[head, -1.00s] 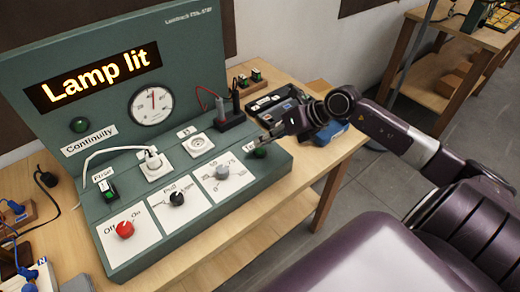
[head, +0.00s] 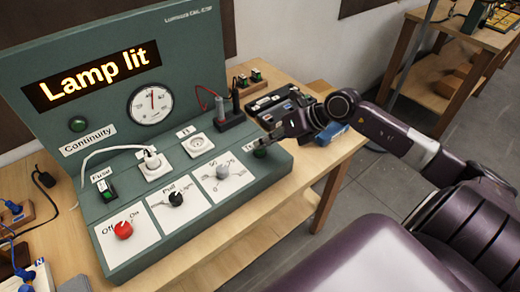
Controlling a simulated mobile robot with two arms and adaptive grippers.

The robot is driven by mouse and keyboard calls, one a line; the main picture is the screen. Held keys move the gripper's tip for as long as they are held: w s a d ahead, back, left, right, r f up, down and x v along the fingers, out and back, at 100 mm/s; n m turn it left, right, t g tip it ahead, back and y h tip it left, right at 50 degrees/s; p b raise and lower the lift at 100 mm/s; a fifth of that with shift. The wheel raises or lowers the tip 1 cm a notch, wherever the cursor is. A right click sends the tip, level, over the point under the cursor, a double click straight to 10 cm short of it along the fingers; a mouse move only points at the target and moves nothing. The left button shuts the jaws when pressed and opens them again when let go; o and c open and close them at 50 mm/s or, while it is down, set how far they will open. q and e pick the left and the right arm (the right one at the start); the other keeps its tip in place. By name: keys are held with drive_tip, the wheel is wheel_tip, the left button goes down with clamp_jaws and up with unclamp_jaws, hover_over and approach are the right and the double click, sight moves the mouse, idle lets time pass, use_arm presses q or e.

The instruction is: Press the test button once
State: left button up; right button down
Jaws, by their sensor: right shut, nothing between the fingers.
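The green test panel (head: 115,205) stands on the wooden table. Its display (head: 95,75) reads "Lamp lit". The test button (head: 260,152) is a dark green round button at the right end of the sloped front, beside a partly covered label. My right gripper (head: 266,143) is shut and empty, with its fingertips right at the button. I cannot tell whether they touch it or how far it is pressed. My left gripper is not in view.
A white plug with its cord sits in a socket (head: 154,167) on the panel. A red knob (head: 123,230), a black knob (head: 176,199) and a grey knob (head: 222,172) line the front. A dark tray (head: 275,100) lies behind my right gripper.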

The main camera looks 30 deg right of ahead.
sight(263, 150)
drive_tip(key=shift+f, duration=0.25)
drive_tip(key=shift+r, duration=0.1)
drive_tip(key=shift+r+p, duration=0.5)
drive_tip(key=shift+r, duration=0.3)
drive_tip(key=shift+r+p, duration=1.75)
drive_tip(key=shift+r, duration=0.8)
